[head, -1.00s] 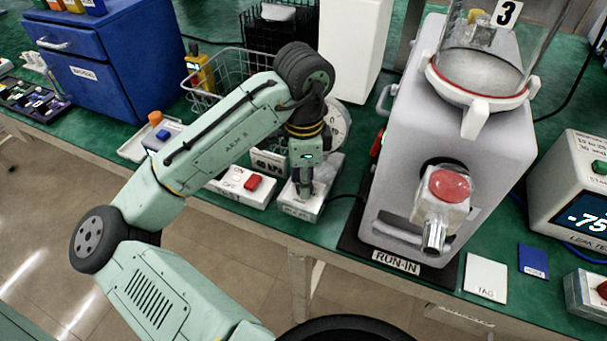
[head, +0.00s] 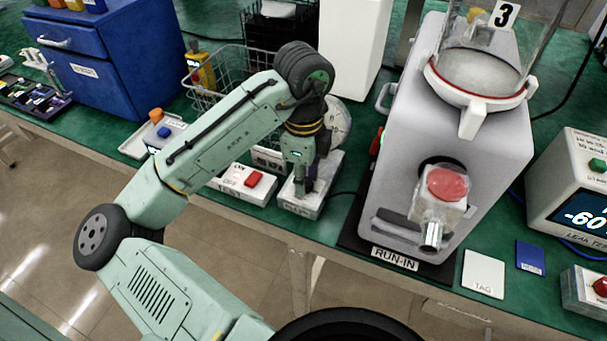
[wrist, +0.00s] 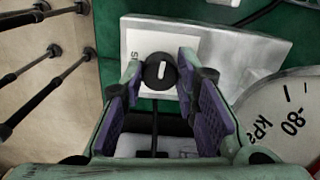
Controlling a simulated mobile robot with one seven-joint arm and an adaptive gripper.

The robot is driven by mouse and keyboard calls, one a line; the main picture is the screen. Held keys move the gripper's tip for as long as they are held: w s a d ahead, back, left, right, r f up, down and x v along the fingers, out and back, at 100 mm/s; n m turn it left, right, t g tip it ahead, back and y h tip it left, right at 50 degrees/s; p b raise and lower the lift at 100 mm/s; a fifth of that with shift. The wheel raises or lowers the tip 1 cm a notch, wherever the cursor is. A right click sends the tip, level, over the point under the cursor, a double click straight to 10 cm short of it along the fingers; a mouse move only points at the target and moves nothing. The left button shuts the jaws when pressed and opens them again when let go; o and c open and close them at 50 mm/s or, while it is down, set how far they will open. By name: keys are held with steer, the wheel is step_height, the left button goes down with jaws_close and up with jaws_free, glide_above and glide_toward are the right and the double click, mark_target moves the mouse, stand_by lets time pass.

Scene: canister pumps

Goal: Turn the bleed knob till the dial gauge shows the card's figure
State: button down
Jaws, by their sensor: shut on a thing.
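The bleed knob (wrist: 160,72) is black with a white pointer line and sits on a pale box. In the wrist view it lies between the purple pads of my gripper (wrist: 163,66). In the head view my gripper (head: 300,190) points down onto the box (head: 302,206), and the knob is hidden there. The dial gauge (head: 338,125) is partly behind my wrist. In the wrist view the gauge (wrist: 285,125) shows only part of its face, with "-80" and "kPa"; no needle can be made out. A white card (head: 268,158) behind my arm is partly hidden and unreadable.
A grey pump (head: 430,120) marked RUN-IN stands right of the box. A wire basket (head: 215,75) is behind. The leak tester display (head: 585,215) at far right reads about -60, cut off.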

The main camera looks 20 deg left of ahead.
steer(key=c, duration=1.2)
jaws_free()
steer(key=shift+c, duration=0.2)
step_height(320, 180, up, 12)
